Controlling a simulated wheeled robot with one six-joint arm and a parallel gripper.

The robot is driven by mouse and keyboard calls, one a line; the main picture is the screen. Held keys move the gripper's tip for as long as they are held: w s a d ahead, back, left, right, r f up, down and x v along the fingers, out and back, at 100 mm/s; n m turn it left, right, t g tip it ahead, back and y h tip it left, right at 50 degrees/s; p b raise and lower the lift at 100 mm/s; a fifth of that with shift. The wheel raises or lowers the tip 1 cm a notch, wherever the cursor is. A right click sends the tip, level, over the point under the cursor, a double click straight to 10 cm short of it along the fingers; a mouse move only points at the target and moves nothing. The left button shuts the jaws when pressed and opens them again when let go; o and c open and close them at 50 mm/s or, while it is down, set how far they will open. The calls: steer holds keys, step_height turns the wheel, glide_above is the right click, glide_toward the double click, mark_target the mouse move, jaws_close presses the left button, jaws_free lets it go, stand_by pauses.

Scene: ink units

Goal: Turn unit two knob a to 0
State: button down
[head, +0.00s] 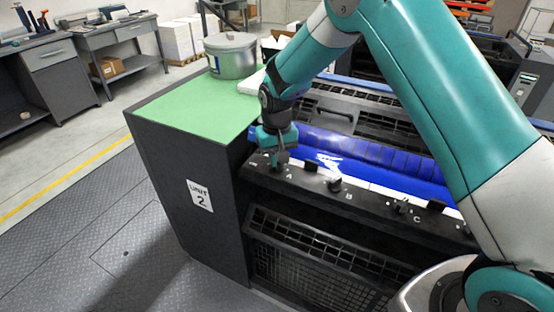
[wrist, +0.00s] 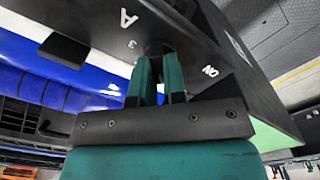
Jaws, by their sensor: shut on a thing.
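The unit 2 panel (head: 370,200) is a dark ledge with lettered knobs along its front. My gripper (head: 277,163) is over its left end, beside the letter A. In the wrist view my gripper (wrist: 159,72) has its two teal fingers close together, shut on knob A (wrist: 154,47). The fingers and shadow hide most of this dark knob, so its pointer cannot be read. The letter A and a 3 are printed beside it, and an ON mark lies on the other side of the fingers.
Knob B (head: 335,184) and knob C (head: 399,206) stand farther right on the panel. A blue roller (head: 370,155) lies behind it. A metal pot (head: 231,56) stands on the green top (head: 190,105) of the cabinet labelled Unit 2. The floor at left is clear.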

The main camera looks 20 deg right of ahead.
steer(key=n+b, duration=0.1)
steer(key=n, duration=0.4)
steer(key=shift+a+n, duration=0.1)
steer(key=shift+n, duration=0.2)
stand_by(0.4)
steer(key=c, duration=1.2)
jaws_free()
step_height(320, 180, up, 18)
steer(key=b, duration=0.3)
steer(key=shift+f, duration=0.25)
